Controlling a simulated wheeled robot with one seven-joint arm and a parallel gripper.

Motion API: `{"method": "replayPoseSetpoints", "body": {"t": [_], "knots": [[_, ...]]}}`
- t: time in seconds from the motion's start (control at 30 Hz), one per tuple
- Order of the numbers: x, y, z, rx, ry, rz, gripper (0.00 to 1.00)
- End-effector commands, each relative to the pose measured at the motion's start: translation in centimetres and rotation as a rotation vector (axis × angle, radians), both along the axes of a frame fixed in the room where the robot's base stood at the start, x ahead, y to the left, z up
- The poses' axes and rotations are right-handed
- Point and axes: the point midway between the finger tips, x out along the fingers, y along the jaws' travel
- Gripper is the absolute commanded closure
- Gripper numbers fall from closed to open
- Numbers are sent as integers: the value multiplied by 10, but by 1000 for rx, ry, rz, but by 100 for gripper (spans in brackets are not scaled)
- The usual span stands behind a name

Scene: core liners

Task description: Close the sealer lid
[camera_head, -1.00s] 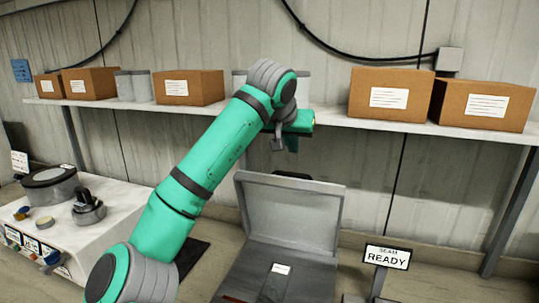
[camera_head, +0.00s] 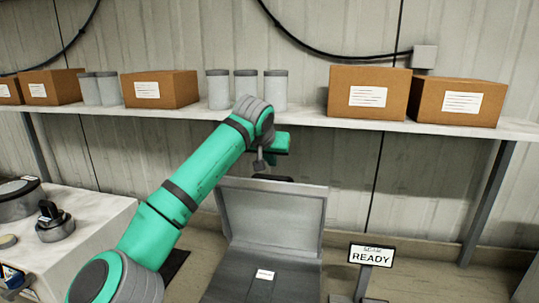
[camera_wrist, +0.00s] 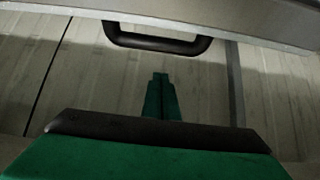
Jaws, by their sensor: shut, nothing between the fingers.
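The sealer lid (camera_head: 268,214) is a grey panel standing raised at the back of the sealer (camera_head: 238,276), tilted back a little. In the wrist view the black handle (camera_wrist: 155,40) hangs from the lid's edge (camera_wrist: 225,22) at the top of the picture. My gripper (camera_wrist: 160,78) is shut and empty, below the handle in that view and apart from it. In the head view my gripper (camera_head: 262,163) is above the lid's top edge, near its middle, its fingers hard to make out.
A white bench (camera_head: 85,225) with a dark round tool (camera_head: 54,224) is at the left. A shelf (camera_head: 330,119) with cardboard boxes (camera_head: 368,92) and grey canisters runs along the wall behind my arm.

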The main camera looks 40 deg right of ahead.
Motion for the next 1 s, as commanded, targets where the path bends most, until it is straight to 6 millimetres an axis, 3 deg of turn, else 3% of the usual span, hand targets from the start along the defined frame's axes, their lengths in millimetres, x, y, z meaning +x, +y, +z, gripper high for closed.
{"method": "replayPoseSetpoints", "body": {"t": [0.3, 1.0], "knots": [[-15, 21, -12, 1, -2, 2, 100], [-20, 29, -15, -15, -11, 1, 100]]}}
